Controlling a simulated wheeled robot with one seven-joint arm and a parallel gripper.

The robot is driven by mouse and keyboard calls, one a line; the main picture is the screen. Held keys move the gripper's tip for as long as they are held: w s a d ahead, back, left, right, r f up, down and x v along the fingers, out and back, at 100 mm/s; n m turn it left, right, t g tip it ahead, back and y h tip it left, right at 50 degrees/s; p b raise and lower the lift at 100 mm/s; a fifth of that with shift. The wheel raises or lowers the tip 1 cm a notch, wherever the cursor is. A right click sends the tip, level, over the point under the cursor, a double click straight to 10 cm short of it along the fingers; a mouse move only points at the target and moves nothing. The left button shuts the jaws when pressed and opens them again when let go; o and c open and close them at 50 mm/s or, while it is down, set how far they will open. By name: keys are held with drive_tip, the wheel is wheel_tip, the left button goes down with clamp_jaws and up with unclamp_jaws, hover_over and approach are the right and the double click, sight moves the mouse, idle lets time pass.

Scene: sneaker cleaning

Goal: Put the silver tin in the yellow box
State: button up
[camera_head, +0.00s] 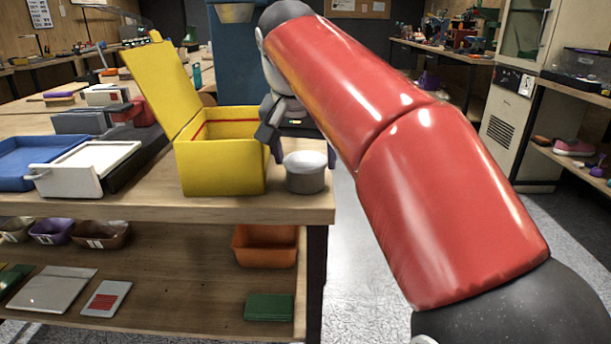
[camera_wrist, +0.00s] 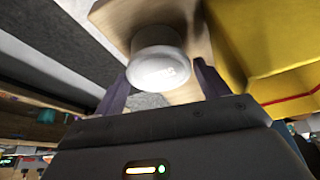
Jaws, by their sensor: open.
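The silver tin (camera_head: 306,178) is a short round tin with a pale lid, upright at the table's front right corner. The yellow box (camera_head: 219,165) stands just left of it with its lid raised. My gripper (camera_head: 304,150) is open over the tin, pointing down. In the wrist view, the tin (camera_wrist: 157,48) shows between the two dark fingers of my gripper (camera_wrist: 162,72). I cannot tell whether the fingers touch it. The yellow box (camera_wrist: 260,45) is at the right in the wrist view. The box's floor is hidden.
The wooden table (camera_head: 150,205) ends just right of the tin. A white tray (camera_head: 85,170) and a blue tray (camera_head: 28,160) lie left of the box. An orange bin (camera_head: 264,247) sits on the shelf below.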

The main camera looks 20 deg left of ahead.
drive_tip(key=shift+x, duration=0.85)
drive_tip(key=shift+c, duration=0.3)
drive_tip(key=c, duration=0.7)
drive_tip(key=shift+r, duration=0.1)
